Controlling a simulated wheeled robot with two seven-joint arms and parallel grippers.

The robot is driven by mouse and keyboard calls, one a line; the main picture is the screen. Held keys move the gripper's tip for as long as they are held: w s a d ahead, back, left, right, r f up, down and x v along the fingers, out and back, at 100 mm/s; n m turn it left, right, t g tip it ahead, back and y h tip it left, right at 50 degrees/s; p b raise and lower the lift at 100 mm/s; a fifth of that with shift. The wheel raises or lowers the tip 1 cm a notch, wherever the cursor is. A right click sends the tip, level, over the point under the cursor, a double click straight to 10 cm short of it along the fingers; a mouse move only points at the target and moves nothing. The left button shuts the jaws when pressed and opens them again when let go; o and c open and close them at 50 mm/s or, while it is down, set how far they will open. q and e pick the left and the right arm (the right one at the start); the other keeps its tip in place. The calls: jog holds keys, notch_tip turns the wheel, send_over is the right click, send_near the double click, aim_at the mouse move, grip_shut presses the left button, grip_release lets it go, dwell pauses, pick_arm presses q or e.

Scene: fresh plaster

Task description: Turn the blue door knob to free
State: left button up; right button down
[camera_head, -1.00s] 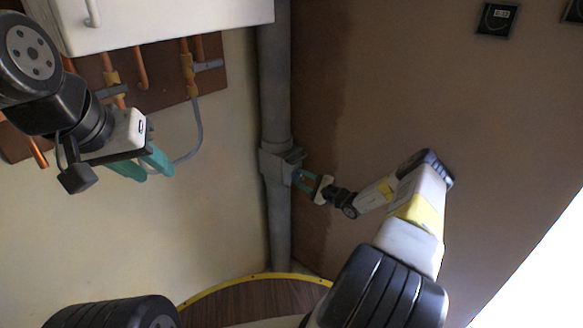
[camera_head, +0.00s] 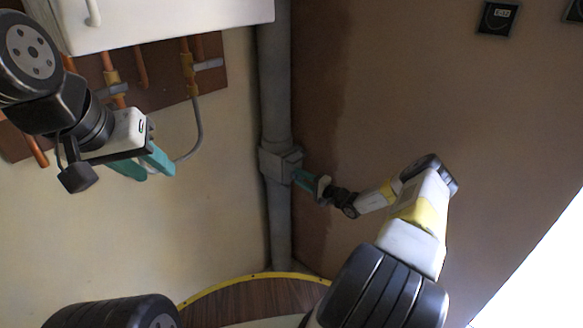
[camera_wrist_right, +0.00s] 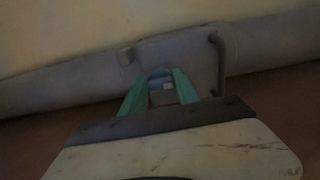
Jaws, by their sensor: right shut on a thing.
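A grey box with a small door (camera_head: 280,163) sits on the vertical grey pipe in the head view. It also shows in the right wrist view (camera_wrist_right: 190,60), with a bar handle (camera_wrist_right: 217,62) at its right. My right gripper (camera_head: 301,178) reaches the right side of this box. In the right wrist view its teal fingers close on the dull blue door knob (camera_wrist_right: 158,73), which is mostly hidden between them. The knob's turn position cannot be read. My left gripper (camera_head: 150,170) is open and empty in front of the left wall, away from the box.
A white cabinet (camera_head: 165,22) hangs at top left, above copper pipes on a brown board (camera_head: 150,75). The grey pipe (camera_head: 276,80) runs down the wall corner. A yellow-edged round wooden surface (camera_head: 250,295) is below. The brown wall at right is mostly bare.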

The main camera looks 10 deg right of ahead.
jog(key=c, duration=1)
grip_release()
jog(key=shift+s+d, duration=0.1)
jog(key=v, duration=0.7)
jog(key=shift+s+d, duration=0.15)
jog(key=shift+s, duration=0.15)
